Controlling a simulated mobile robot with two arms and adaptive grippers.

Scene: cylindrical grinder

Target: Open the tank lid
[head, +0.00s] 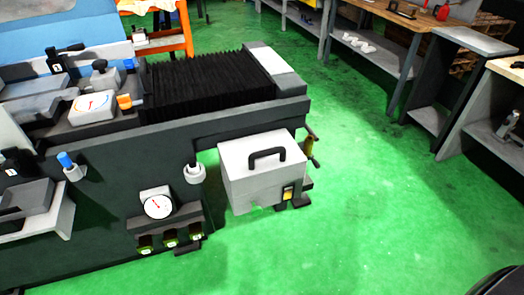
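The tank (245,198) is a light grey box low beside the right end of the grinder. Its lid (240,152) looks shut, lying flat on top. A black bridge-shaped handle (267,154) stands on the lid. A small yellow and black part (288,194) is at the tank's lower right front. Neither my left gripper nor my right gripper is in view.
The dark grinder body (120,215) fills the left, with a round gauge (158,205) and black bellows (205,80). Benches (395,50) and a grey stand (470,75) line the upper right. Green floor (370,200) is open right of the tank.

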